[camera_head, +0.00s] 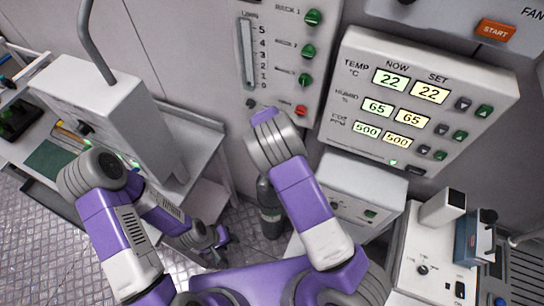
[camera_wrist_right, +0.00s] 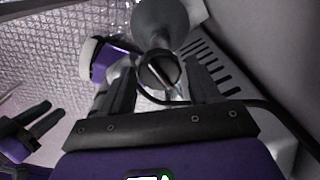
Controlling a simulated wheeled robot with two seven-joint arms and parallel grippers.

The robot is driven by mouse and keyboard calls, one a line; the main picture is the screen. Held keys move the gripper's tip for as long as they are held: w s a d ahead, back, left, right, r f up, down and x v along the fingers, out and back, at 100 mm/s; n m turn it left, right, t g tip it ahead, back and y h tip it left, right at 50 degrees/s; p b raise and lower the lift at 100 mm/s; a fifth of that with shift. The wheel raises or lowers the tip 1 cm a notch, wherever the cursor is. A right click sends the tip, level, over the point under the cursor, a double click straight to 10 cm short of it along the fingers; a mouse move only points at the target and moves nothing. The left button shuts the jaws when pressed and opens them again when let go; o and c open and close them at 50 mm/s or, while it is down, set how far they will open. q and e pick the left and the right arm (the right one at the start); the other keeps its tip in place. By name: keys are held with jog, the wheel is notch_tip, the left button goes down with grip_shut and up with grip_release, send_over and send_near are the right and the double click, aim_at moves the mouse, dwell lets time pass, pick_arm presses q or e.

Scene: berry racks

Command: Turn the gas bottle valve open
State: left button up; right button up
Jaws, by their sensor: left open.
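The gas bottle (camera_head: 270,208) is a dark grey cylinder standing low by the wall, partly hidden behind my right arm in the head view. In the right wrist view the grey bottle (camera_wrist_right: 160,20) is at the top, with its round dark valve (camera_wrist_right: 158,72) near the middle. My right gripper (camera_wrist_right: 162,68) is open, one finger on each side of the valve; I cannot tell whether they touch it. In the head view the right gripper is hidden. My left gripper (camera_head: 220,243) is open and empty, low and left of the bottle. Its dark fingers also show in the right wrist view.
A control panel with lit readouts (camera_head: 383,145) is on the wall, right of the valve panel (camera_head: 245,60). A grey bench (camera_head: 205,140) with a box-shaped device stands at left. Equipment fills the lower right. A dark cable (camera_wrist_right: 235,101) passes near the right gripper.

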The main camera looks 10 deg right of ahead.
jog(key=shift+o, duration=0.9)
